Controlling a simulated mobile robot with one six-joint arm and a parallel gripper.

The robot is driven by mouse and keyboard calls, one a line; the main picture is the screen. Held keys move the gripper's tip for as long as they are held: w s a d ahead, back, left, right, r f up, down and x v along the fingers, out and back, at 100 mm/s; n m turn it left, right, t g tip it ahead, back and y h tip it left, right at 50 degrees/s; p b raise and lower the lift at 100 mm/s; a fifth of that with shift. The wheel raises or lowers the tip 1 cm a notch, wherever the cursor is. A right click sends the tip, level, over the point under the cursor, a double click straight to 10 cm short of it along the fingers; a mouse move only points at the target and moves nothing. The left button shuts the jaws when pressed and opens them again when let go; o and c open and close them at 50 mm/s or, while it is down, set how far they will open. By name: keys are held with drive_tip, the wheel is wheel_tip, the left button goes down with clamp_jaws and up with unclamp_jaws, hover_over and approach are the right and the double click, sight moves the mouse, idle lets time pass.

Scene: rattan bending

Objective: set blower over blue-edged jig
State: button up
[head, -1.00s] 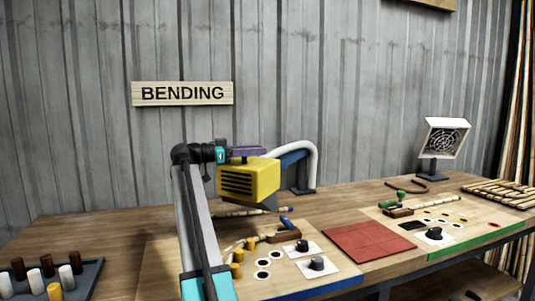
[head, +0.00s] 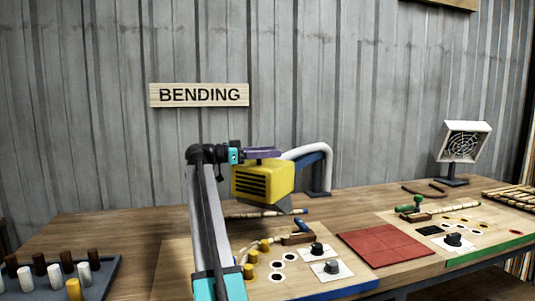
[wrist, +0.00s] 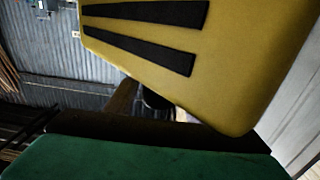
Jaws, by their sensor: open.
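The blower is a yellow box (head: 263,181) with dark slots, on a curved white hose with a blue support. In the wrist view the blower (wrist: 215,70) fills the upper right, close to the camera, and a green surface lies across the bottom.
A red mat (head: 385,245) lies right of the blue-edged jig. Beyond it is a green-edged board (head: 490,252). A white fan-like unit (head: 463,142) stands at the back right. A grey tray (head: 100,285) with several pegs is at the left.

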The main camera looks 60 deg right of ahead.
drive_tip(key=v, duration=1.3)
drive_tip(key=shift+w+a, duration=0.3)
